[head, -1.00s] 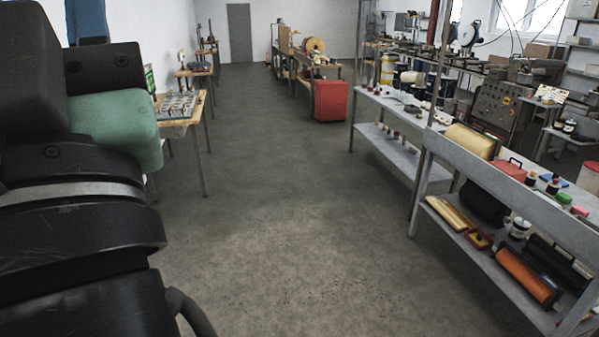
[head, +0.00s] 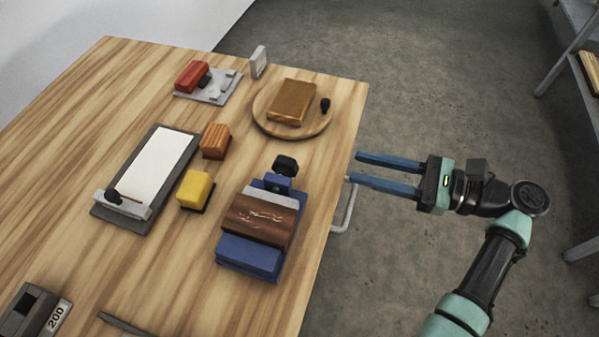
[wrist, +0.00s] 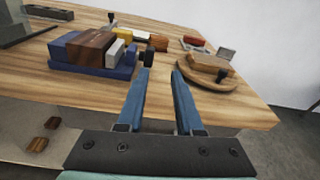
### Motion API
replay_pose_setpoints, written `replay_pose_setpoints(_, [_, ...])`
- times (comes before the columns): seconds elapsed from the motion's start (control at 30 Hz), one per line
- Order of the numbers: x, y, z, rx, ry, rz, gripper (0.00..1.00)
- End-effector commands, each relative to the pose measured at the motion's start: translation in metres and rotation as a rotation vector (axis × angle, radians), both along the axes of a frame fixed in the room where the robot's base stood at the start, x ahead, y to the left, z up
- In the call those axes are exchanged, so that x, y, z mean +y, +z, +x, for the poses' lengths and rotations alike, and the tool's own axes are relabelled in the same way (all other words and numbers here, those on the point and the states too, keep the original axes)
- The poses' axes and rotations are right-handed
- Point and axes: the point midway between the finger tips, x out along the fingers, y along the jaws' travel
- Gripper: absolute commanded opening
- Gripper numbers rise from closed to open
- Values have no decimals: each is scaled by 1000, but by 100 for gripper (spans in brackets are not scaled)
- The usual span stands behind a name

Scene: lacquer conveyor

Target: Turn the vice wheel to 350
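The blue vice (head: 248,252) stands on the wooden table near its right edge, with a brown wooden block (head: 258,221) and a pale grey jaw on it. A black wheel or knob (head: 286,166) is at its far end; I see no number on it. The vice (wrist: 120,71) also shows left of the fingers in the wrist view. My gripper (head: 353,168) has two blue fingers apart with nothing between them. It is just off the table's right edge, to the right of the wheel. In the wrist view, the left fingertip partly overlaps the dark wheel area.
A round board (head: 318,125) with a brown block is beyond the vice. Yellow (head: 195,188) and orange (head: 215,141) blocks stand to its left, beside a white-topped plate (head: 161,165). A grey device marked 200 (head: 57,317) is at lower left.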

Motion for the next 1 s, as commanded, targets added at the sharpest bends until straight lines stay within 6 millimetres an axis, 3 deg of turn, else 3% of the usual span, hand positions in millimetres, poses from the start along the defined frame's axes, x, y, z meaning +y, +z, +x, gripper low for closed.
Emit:
replay_pose_setpoints(0.03, [-5, -12, -8, 36, 9, 54, 35])
replay_pose_setpoints(0.27, [0, -13, -18, 88, 35, 140, 35])
replay_pose_setpoints(0.7, [82, -12, 8, 85, 35, 135, 35])
replay_pose_setpoints(1.0, [112, -12, 18, 84, 33, 135, 35])
